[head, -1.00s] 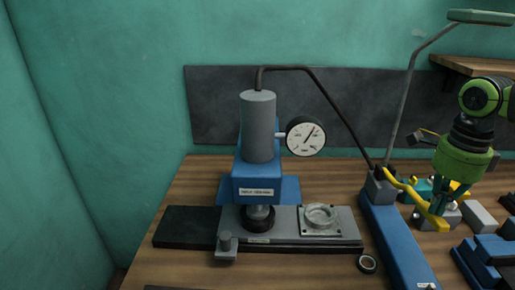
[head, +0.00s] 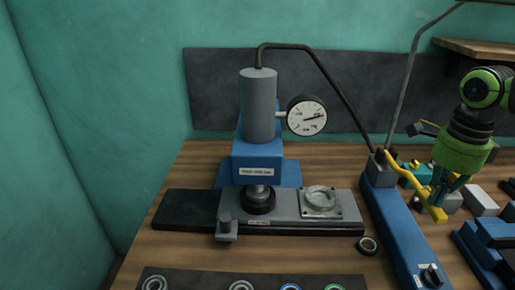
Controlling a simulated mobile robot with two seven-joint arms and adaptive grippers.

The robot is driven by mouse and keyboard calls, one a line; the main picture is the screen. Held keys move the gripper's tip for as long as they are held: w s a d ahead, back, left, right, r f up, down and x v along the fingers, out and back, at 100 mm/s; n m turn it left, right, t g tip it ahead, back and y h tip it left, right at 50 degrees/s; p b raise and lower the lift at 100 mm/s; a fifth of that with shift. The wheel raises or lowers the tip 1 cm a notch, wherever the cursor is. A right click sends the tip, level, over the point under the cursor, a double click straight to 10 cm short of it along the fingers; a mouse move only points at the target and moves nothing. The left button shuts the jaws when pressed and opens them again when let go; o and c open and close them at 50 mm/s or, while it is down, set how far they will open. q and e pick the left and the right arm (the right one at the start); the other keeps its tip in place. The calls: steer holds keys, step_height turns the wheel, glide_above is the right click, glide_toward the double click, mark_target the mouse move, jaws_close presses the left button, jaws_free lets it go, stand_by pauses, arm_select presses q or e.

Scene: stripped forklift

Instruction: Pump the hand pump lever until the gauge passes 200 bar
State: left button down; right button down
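The blue hand pump (head: 396,228) lies along the table right of the press, with a yellow lever (head: 412,181) slanting down to the right from its grey head block (head: 380,168). My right gripper (head: 439,200) reaches down from the right, and its dark fingers appear closed around the lever's far end. The fingertip contact is small and partly hidden. The round white gauge (head: 306,116) sits beside the press's grey cylinder (head: 258,106). Its needle points right and slightly up; its numbers are too small to read. My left gripper is not in view.
A black hose (head: 322,82) arches from the cylinder to the pump. A grey fixture plate (head: 320,203) and a loose dark ring (head: 367,245) lie near the pump. Several rings lie on a dark strip (head: 258,283) at the front. Blue and grey blocks crowd the right side.

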steer(key=shift+w+d+r+p, duration=0.1)
steer(key=shift+w+r+p, duration=0.15)
steer(key=shift+r+p, duration=0.25)
step_height(320, 180, up, 10)
steer(key=p, duration=0.7)
steer(key=shift+r+p, duration=0.1)
steer(key=shift+p, duration=0.2)
